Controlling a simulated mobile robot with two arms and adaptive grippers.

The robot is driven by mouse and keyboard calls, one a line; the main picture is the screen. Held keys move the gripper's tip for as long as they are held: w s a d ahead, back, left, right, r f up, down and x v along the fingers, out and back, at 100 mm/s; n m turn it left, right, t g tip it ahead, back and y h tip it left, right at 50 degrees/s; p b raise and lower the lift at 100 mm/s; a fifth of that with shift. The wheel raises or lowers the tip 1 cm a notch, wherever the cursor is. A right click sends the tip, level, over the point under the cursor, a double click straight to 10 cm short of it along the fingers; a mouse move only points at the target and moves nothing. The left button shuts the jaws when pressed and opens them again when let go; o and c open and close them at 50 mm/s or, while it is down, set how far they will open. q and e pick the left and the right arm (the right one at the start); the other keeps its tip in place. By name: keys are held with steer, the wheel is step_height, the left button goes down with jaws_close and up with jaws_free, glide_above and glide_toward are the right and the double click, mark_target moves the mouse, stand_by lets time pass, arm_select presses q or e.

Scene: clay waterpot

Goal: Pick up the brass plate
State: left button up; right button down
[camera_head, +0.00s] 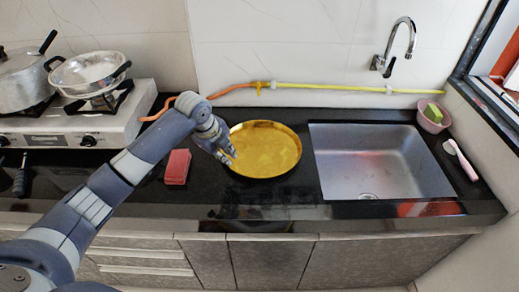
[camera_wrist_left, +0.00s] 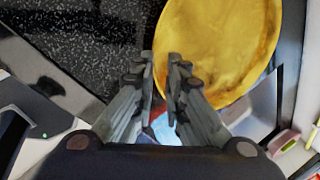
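The brass plate (camera_head: 268,152) is a round, shallow golden dish. It lies flat on the black counter, left of the sink. In the left wrist view the plate (camera_wrist_left: 225,45) fills the upper right. My left gripper (camera_head: 230,160) is at the plate's left rim, pointing down. In the left wrist view the fingers (camera_wrist_left: 161,62) stand a narrow gap apart, one over the plate and one just outside its edge. Gold shows between them, and I cannot tell whether they touch the rim. My right gripper is not in view.
A red sponge-like block (camera_head: 177,167) lies left of the plate. A steel sink (camera_head: 375,160) is to the right, with a tap (camera_head: 400,40) above. A stove (camera_head: 75,125) with pots stands at the left. A yellow-orange hose (camera_head: 320,87) runs along the back.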

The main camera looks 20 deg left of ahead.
mark_target(235, 169)
arm_select(q)
steer(key=x, duration=0.4)
steer(key=shift+f, duration=0.1)
steer(key=x, duration=0.2)
steer(key=p+x, duration=0.1)
steer(key=x, duration=0.1)
steer(key=shift+s+d+f, duration=0.15)
steer(key=shift+d+f, duration=0.05)
steer(key=shift+f, duration=0.35)
steer(key=shift+f, duration=0.2)
jaws_close()
steer(key=shift+r, duration=0.1)
